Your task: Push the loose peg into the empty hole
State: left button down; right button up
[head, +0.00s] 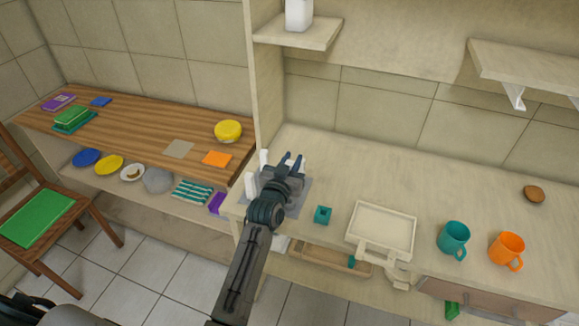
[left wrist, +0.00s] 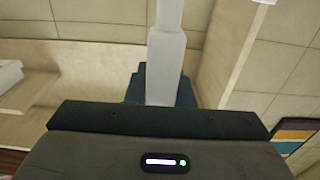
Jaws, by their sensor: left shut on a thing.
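My left gripper (head: 291,160) is over the left end of the pale counter, above a grey mat (head: 301,186). Its fingers are shut on a white stepped peg, which shows in the left wrist view (left wrist: 166,68) with a wide lower part and a narrower upper part. White pieces (head: 251,183) show beside the gripper and are partly hidden by it; I cannot tell their full shape. No empty hole can be made out there. My right gripper is not in view.
A small teal block (head: 322,215) and a cream tray (head: 362,217) lie right of the mat. A teal mug (head: 453,236) and an orange mug (head: 506,249) stand farther right. A partition wall (head: 268,90) rises behind the gripper. The counter's back middle is clear.

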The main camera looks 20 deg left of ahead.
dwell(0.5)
pick_arm(q)
jog(key=shift+f+b, duration=2.9)
jog(key=shift+f, duration=1.45)
jog(key=shift+s+f, duration=0.1)
jog(key=shift+f, duration=0.1)
jog(key=c, duration=0.6)
grip_release()
jog(key=s, duration=0.7)
jog(key=shift+s+a, duration=0.15)
jog(key=shift+s, duration=1.3)
jog(key=shift+s, duration=0.1)
